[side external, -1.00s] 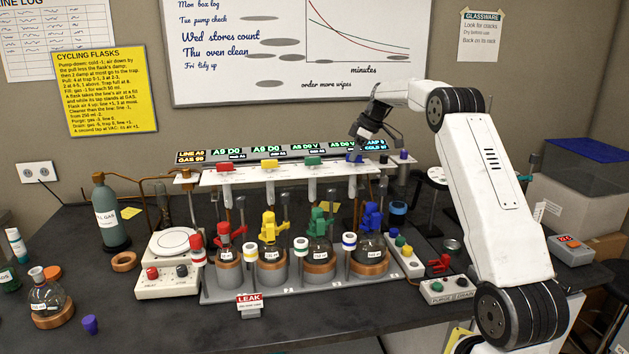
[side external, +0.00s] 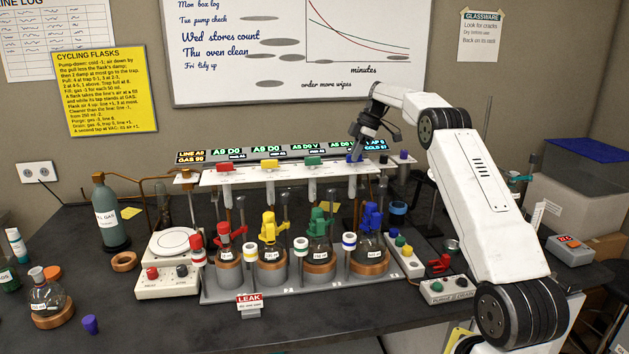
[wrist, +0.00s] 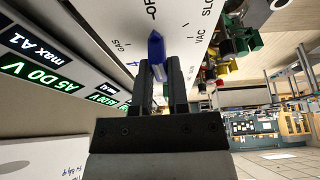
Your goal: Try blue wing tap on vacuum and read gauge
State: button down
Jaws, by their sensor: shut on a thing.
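The blue wing tap (side external: 354,158) is at the right end of the white manifold bar (side external: 222,176). My gripper (side external: 356,150) reaches down to it from above. In the wrist view the blue wing (wrist: 156,47) is between the two dark fingers (wrist: 160,70), which are shut on it; its tip points toward the OFF mark. GAS and VAC marks show on either side. The lit gauge strip (side external: 245,155) runs behind the bar. One green readout (wrist: 45,77) in the wrist view appears to read A5 D0 V, beside "max A1".
Red (side external: 225,167), yellow (side external: 269,165) and green (side external: 312,162) taps line the same bar. Several flasks with coloured clamps stand below, including the blue-clamped flask (side external: 370,247). A LEAK sign (side external: 250,301) stands in front. The front bench is mostly clear.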

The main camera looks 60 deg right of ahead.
jog(key=c, duration=0.6)
grip_release()
jog(key=shift+v, duration=3.75)
jog(key=shift+s+r, duration=0.1)
